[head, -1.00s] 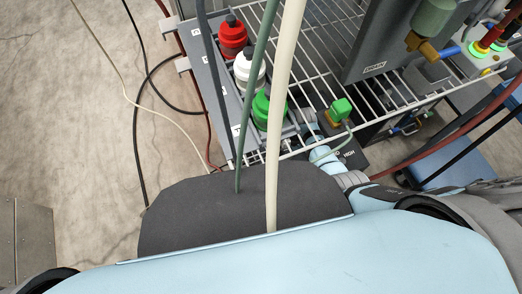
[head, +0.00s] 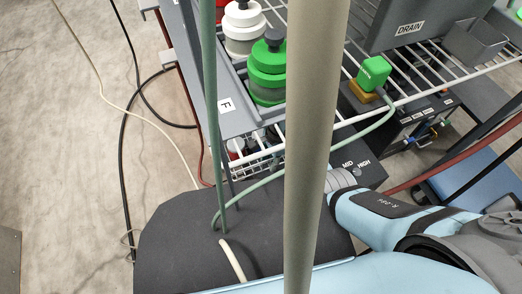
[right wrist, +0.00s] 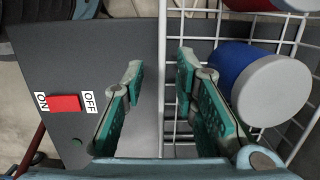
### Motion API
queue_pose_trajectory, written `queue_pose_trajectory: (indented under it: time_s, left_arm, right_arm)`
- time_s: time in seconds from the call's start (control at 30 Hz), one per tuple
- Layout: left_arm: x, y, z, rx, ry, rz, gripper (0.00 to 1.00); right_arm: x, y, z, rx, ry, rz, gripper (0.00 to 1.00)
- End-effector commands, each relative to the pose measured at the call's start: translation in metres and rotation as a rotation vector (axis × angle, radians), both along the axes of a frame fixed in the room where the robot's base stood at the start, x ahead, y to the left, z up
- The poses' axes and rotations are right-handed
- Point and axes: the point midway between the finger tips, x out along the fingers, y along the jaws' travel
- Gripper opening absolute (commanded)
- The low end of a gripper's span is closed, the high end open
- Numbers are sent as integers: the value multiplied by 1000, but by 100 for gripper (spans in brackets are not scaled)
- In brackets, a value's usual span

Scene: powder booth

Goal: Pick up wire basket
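The white wire basket (head: 262,166) shows partly in the head view, low under the grey tray, with red and white items inside. Its white wires (right wrist: 223,40) also show in the right wrist view, where a blue cylinder with a pale cap (right wrist: 262,85) lies in it. My right gripper (right wrist: 160,78) is open, its two green-padded fingers apart. A white basket wire runs between the fingers, and I see nothing clamped. In the head view my right arm reaches in from the right, and its fingertips are hidden. My left gripper is not in view.
Bottles with white (head: 244,25) and green (head: 268,70) caps stand in the grey tray (head: 222,108). A grey panel with a red switch (right wrist: 65,103) is beside the fingers. A green connector (head: 373,72) sits on the wire shelf. Hoses and cables hang across the view.

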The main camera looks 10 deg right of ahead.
Motion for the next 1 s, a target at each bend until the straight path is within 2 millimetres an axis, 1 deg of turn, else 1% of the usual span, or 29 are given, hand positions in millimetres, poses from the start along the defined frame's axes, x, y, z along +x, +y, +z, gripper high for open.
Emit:
queue_pose_trajectory:
  time_s: [0.03, 0.23, 0.27, 0.4, 0.43, 0.83, 0.93, 0.97, 1.0]
  left_arm:
    - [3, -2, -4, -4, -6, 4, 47]
    - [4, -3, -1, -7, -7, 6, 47]
    - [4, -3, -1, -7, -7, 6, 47]
    - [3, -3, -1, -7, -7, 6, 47]
    - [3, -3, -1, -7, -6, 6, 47]
    - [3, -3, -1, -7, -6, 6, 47]
    - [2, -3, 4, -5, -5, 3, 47]
    - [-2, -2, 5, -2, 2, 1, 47]
    - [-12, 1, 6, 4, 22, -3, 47]
  right_arm:
    - [0, 0, -6, 0, -1, 0, 27]
    - [0, 1, -4, 0, -2, 0, 27]
    - [0, 1, -4, 0, -2, 0, 25]
    - [0, 1, -4, 0, -1, 0, 3]
    - [0, 1, -4, 0, -1, 0, 0]
    - [1, 1, -3, 1, -5, 0, 0]
    - [1, 1, 3, 1, -4, 1, 0]
    - [1, 1, 7, 1, -4, 1, 0]
    - [1, 1, 14, 1, -5, 0, 0]
